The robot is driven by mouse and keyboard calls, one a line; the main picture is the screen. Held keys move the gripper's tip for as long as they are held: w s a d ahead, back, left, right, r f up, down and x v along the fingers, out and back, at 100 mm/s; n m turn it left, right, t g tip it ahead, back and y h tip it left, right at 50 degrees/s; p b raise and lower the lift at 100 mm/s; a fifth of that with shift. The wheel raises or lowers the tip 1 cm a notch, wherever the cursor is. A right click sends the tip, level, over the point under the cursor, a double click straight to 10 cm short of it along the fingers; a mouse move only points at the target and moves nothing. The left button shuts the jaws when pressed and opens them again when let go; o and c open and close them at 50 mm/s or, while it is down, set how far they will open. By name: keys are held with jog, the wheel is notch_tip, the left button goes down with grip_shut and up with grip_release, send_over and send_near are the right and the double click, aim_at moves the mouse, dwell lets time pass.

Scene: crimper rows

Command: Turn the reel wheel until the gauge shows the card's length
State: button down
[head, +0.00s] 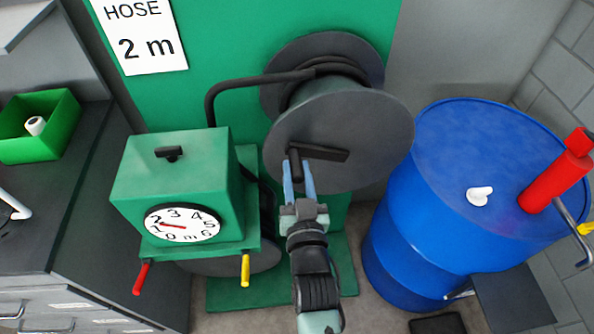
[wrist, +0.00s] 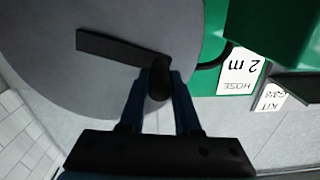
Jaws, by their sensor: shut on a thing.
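The reel wheel (head: 345,120) is a large grey disc with a black crank bar (head: 325,152) and a short knob. My gripper (head: 297,172) is shut on the crank knob at the left end of the bar, low on the disc. In the wrist view my gripper (wrist: 160,90) has its blue fingers on both sides of the black knob (wrist: 158,78). The white card (head: 140,35) reads "HOSE 2 m". The round gauge (head: 183,223) on the green box runs from 0 to 6 m. Its red needle points left, at or very near the 2.
A black hose (head: 245,82) runs from the reel down to the green box (head: 175,175). Red (head: 143,277) and yellow (head: 245,270) handles stick out below the gauge. A blue drum (head: 440,190) stands close on the right, with a red canister (head: 560,175) on top.

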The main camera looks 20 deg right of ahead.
jog(key=shift+r, duration=0.1)
jog(key=d+r+m, duration=0.1)
jog(key=m, duration=0.1)
jog(key=d+r+m+b, duration=0.1)
jog(key=r, duration=0.1)
jog(key=s+d+r+m, duration=0.1)
jog(key=m, duration=0.1)
jog(key=shift+r+m, duration=0.2)
jog(key=shift+m, duration=0.1)
jog(key=c, duration=0.6)
grip_release()
jog(key=shift+f, duration=0.1)
jog(key=b+v, duration=0.2)
jog(key=v, duration=1.1)
